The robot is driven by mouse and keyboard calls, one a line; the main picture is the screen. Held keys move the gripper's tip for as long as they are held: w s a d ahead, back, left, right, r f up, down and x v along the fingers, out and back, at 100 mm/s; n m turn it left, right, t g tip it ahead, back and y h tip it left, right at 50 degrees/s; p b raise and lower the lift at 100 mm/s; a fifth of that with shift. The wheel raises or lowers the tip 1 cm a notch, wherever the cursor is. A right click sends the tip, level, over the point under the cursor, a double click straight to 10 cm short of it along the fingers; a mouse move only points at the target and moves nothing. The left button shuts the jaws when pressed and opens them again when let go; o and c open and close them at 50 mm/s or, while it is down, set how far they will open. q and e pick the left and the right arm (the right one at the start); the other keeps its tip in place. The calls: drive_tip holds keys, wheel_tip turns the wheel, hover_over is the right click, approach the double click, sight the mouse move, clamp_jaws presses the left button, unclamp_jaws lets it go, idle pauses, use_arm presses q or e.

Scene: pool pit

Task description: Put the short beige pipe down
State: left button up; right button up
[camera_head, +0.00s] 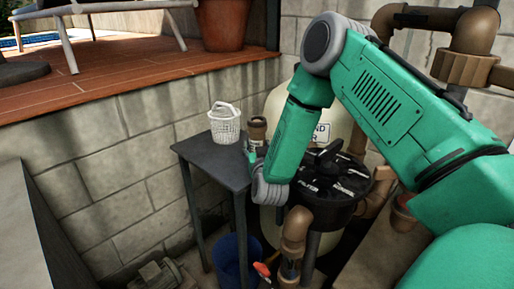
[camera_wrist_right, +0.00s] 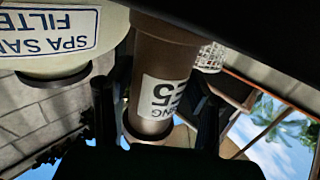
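The short beige pipe, brownish in this light, shows in the head view (camera_head: 257,131) at the far right corner of the small dark table (camera_head: 212,158). In the right wrist view the pipe (camera_wrist_right: 160,55) fills the middle, with a white label that appears upside down. My right gripper (camera_wrist_right: 157,112) has dark fingers on both sides of the pipe and appears shut on it. In the head view that gripper is mostly hidden behind my green right arm. I cannot tell whether the pipe's lower end touches the tabletop. My left gripper is not in view.
A white basket (camera_head: 224,124) stands on the table, left of the pipe. The near part of the tabletop is bare. A beige filter tank (camera_head: 330,115) with a black top valve (camera_head: 330,180) stands right of the table. A blue bucket (camera_head: 232,258) sits below.

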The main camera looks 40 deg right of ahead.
sight(255, 129)
drive_tip(key=shift+o, duration=0.4)
drive_tip(key=shift+a+r, duration=0.35)
drive_tip(key=shift+a, duration=0.4)
drive_tip(key=shift+s+f, duration=0.2)
drive_tip(key=shift+s, duration=0.25)
drive_tip(key=v, duration=0.4)
drive_tip(key=shift+s+d+p, duration=0.1)
drive_tip(key=shift+d+p, duration=0.1)
drive_tip(key=shift+p, duration=0.1)
drive_tip(key=o, duration=0.3)
drive_tip(key=shift+s+a+r, duration=0.15)
drive_tip(key=shift+s+a, duration=0.55)
drive_tip(key=shift+a, duration=0.15)
drive_tip(key=shift+o, duration=0.2)
drive_tip(key=s+a+r+m+g+h+p, duration=0.1)
drive_tip(key=a+r+m+g+h+p, duration=0.35)
drive_tip(key=r+p, duration=0.3)
drive_tip(key=x, duration=0.5)
drive_tip(key=f+x, duration=0.1)
drive_tip(key=x, duration=0.1)
drive_tip(key=shift+w+b, duration=0.15)
drive_tip(key=shift+b, duration=0.25)
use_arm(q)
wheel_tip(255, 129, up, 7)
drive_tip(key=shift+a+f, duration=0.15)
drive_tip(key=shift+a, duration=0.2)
use_arm(e)
drive_tip(key=shift+n, duration=0.25)
drive_tip(key=shift+x, duration=2.8)
